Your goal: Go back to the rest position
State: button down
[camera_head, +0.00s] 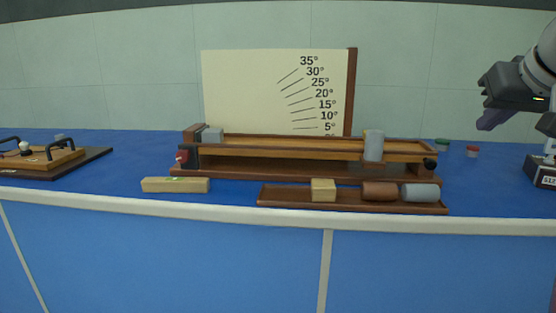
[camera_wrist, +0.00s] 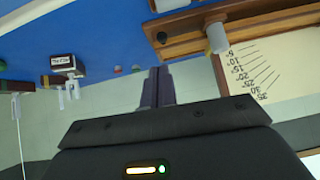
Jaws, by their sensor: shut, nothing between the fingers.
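My gripper (camera_head: 487,122) is raised above the blue bench top at the right of the head view, apart from everything on the bench. In the wrist view my gripper (camera_wrist: 158,72) shows its two dark fingers side by side, shut and empty. No object is held.
A wooden ramp (camera_head: 300,151) stands mid-bench before an angle board (camera_head: 270,90). A grey cylinder (camera_head: 374,146) stands at its right part. A front tray (camera_head: 290,198) holds a wooden cube (camera_head: 323,190) and two cylinders. Green and red caps (camera_head: 472,151) lie right of the ramp.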

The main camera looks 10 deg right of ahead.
jog(key=s+a+f+g+y, duration=0.2)
jog(key=a+f, duration=1.2)
jog(key=f, duration=0.1)
jog(key=s+a+f+n, duration=0.1)
jog(key=s+a+f, duration=0.2)
jog(key=f, duration=0.3)
jog(key=s+a+f+n+g, duration=0.1)
jog(key=s+a+f, duration=0.2)
jog(key=f, duration=0.3)
jog(key=s+a+f, duration=0.3)
jog(key=a+f, duration=0.2)
jog(key=f, duration=0.2)
jog(key=shift+s+n, duration=0.3)
jog(key=shift+n, duration=0.1)
jog(key=shift+r, duration=0.1)
